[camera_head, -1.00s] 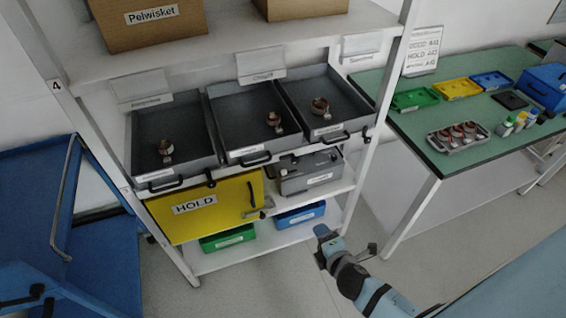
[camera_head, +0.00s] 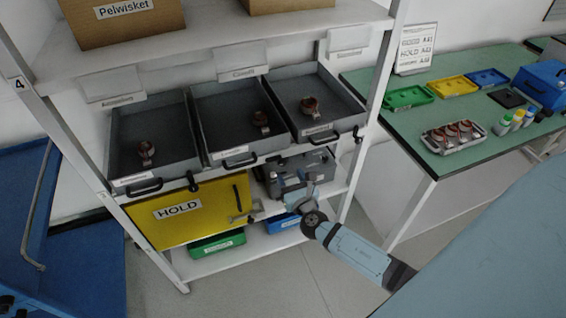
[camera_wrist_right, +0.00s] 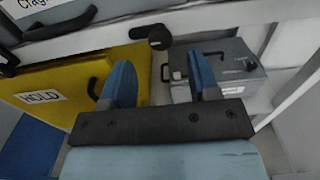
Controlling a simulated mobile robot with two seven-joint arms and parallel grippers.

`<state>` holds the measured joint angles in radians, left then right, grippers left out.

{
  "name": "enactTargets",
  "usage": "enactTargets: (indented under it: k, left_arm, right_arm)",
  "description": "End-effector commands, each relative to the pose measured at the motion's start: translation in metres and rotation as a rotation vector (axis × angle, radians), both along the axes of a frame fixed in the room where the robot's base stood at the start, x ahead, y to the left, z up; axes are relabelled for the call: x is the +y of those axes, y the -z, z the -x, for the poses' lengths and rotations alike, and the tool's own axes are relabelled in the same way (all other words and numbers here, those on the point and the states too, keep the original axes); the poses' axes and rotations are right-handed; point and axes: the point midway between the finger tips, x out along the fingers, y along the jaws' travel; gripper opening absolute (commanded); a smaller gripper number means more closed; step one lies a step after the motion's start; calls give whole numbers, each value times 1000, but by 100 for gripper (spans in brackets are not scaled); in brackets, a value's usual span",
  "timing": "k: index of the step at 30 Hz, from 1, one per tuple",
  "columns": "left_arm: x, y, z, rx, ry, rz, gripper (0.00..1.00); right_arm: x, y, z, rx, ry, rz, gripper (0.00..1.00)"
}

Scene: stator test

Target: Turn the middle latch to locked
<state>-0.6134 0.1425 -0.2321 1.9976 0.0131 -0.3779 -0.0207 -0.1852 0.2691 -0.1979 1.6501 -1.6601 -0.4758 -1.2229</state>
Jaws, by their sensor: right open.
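Three grey trays sit side by side on the shelf, the middle tray (camera_head: 215,104) among them. The middle latch (camera_wrist_right: 158,40), a black knob with a short lever, shows in the right wrist view, right of the middle tray's handle; its lever points left. My right gripper (camera_head: 300,190) is below the trays, in front of the lower grey case. In the wrist view its blue fingers (camera_wrist_right: 160,75) are apart and empty, with the latch ahead between them, not touched. The left latch (camera_head: 192,182) and right latch (camera_head: 357,133) are also black. My left gripper is not in view.
A yellow HOLD panel (camera_head: 165,222) with a black handle is left of my right gripper. A grey case (camera_wrist_right: 228,68) stands on the lower shelf, with green (camera_head: 216,243) and blue bins below. A green table (camera_head: 440,172) stands to the right.

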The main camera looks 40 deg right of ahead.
Motion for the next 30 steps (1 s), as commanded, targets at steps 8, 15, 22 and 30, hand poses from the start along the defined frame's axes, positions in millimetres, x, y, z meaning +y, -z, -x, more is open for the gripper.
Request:
enactTargets:
  k: [8, 15, 22, 30]
  left_arm:
    - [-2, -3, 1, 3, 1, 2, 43]
    - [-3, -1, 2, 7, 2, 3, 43]
    - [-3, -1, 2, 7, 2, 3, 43]
    - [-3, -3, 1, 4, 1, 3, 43]
  right_arm:
    - [-11, 0, -46, 0, 0, 0, 56]
    - [-14, 0, -59, 1, -1, -2, 56]
    - [-14, 0, -59, 1, -1, -2, 56]
    - [-14, 0, -59, 1, -1, -2, 8]
